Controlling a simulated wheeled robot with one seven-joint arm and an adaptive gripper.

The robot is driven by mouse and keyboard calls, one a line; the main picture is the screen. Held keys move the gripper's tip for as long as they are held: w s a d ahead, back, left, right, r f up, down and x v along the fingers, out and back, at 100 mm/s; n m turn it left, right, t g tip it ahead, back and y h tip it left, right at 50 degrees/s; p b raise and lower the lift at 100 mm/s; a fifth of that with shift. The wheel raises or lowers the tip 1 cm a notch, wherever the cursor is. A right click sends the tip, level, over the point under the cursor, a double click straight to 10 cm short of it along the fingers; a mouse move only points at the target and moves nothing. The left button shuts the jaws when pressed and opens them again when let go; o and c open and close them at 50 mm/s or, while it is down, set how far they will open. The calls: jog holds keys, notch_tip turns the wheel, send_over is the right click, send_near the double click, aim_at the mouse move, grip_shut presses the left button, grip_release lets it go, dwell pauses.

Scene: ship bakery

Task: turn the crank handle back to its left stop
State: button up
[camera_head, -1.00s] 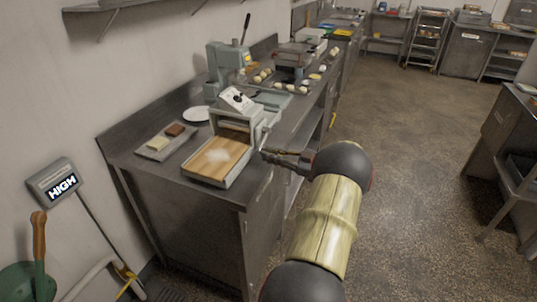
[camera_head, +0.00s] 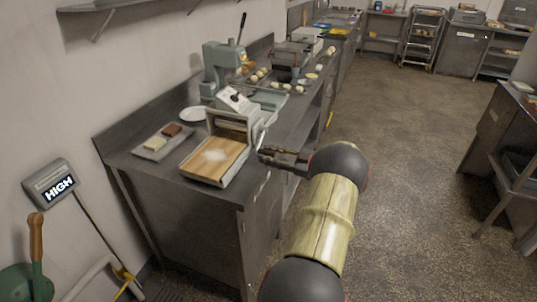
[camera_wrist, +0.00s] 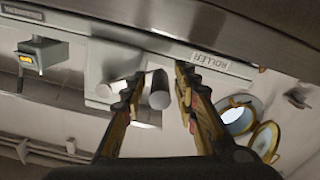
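The dough roller machine (camera_head: 228,120) stands on the steel counter, with a wooden board (camera_head: 214,160) in front of it. Its crank is on its right side, small in the head view (camera_head: 263,133). In the wrist view the grey cylindrical crank handle (camera_wrist: 158,92) lies between the two fingers of my gripper (camera_wrist: 157,98). The fingers are apart, with a visible gap at the right finger; I cannot tell whether the left one touches. In the head view my gripper (camera_head: 264,154) is beside the machine's right side.
A tray with two blocks (camera_head: 149,156), a white plate (camera_head: 192,114) and another machine (camera_head: 222,66) share the counter. A HIGH display (camera_head: 50,184) stands left.

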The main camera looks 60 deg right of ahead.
jog(key=shift+o, duration=0.4)
jog(key=shift+r, duration=0.1)
jog(key=shift+s, duration=0.2)
jog(key=s+d, duration=0.1)
jog(key=s, duration=1)
jog(key=shift+s, duration=0.3)
